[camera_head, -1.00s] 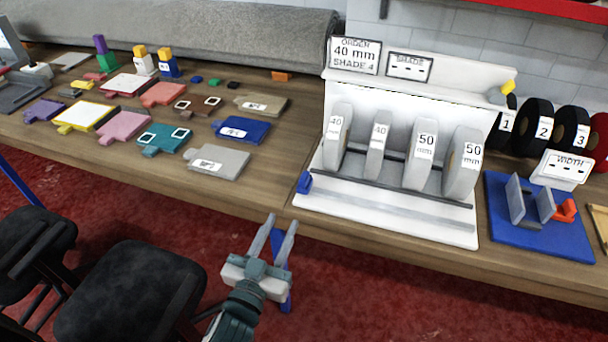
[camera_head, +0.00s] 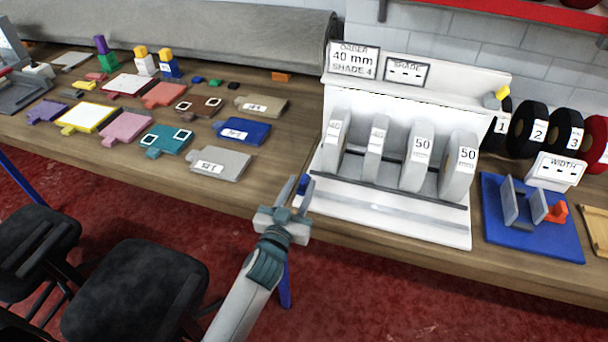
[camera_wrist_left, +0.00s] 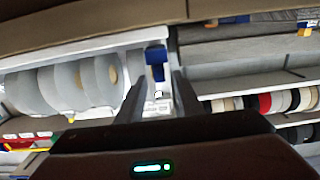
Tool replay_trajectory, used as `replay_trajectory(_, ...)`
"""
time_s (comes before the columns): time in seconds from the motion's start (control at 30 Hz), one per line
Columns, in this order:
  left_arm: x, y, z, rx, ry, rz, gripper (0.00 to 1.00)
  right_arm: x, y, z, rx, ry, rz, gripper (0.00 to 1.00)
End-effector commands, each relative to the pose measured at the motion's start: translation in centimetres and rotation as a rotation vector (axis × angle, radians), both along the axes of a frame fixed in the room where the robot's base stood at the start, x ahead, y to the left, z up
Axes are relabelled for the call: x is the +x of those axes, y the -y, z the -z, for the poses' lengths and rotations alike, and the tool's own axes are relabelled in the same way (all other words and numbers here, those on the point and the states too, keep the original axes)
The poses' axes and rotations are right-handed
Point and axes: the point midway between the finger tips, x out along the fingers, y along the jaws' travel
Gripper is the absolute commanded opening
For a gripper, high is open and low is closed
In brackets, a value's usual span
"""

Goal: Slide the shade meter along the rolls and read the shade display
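The shade meter, a small blue block (camera_head: 303,184), sits at the left end of the white rack's front rail. It also shows in the left wrist view (camera_wrist_left: 155,63), between the two fingers. My left gripper (camera_head: 298,187) is open at the meter, with a finger toward either side; contact cannot be told. Several grey rolls (camera_head: 418,160) stand in the rack to the right, labelled 40 or 50 mm. The shade display (camera_head: 407,71) shows only dashes. The order card (camera_head: 353,61) reads 40 mm, shade 4. My right gripper is not in view.
The white rack (camera_head: 400,222) has a clear front ledge. A blue width gauge base (camera_head: 535,240) with a dashed width display (camera_head: 556,170) stands to its right. Colored sample pieces cover the bench at left. Dark numbered rolls (camera_head: 527,125) stand behind right.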

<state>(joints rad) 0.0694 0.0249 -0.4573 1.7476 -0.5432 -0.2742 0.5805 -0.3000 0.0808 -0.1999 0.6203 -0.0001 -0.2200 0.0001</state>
Motion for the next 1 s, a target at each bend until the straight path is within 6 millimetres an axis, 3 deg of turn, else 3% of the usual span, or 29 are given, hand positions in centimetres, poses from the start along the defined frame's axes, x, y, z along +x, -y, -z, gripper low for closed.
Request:
replay_trajectory(0.1, 1.7, 0.5, -0.2, 0.001, 0.0, -0.001, 0.33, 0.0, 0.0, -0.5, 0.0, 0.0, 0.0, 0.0)
replay_trajectory(0.3, 3.1, 1.0, -0.1, 0.0, 0.001, 0.0, 0.33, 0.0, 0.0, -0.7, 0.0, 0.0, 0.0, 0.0)
replay_trajectory(0.67, 3.4, 1.1, 0.0, 0.0, 0.001, 0.0, 0.33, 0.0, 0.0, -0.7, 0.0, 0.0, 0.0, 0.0)
replay_trajectory(0.83, 3.4, 1.1, 0.0, 0.0, 0.001, 0.0, 0.0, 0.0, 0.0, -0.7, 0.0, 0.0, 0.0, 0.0)
replay_trajectory(1.0, 3.3, 1.1, 0.0, 0.0, 0.0, 0.0, 0.0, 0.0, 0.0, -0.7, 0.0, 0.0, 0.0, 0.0)
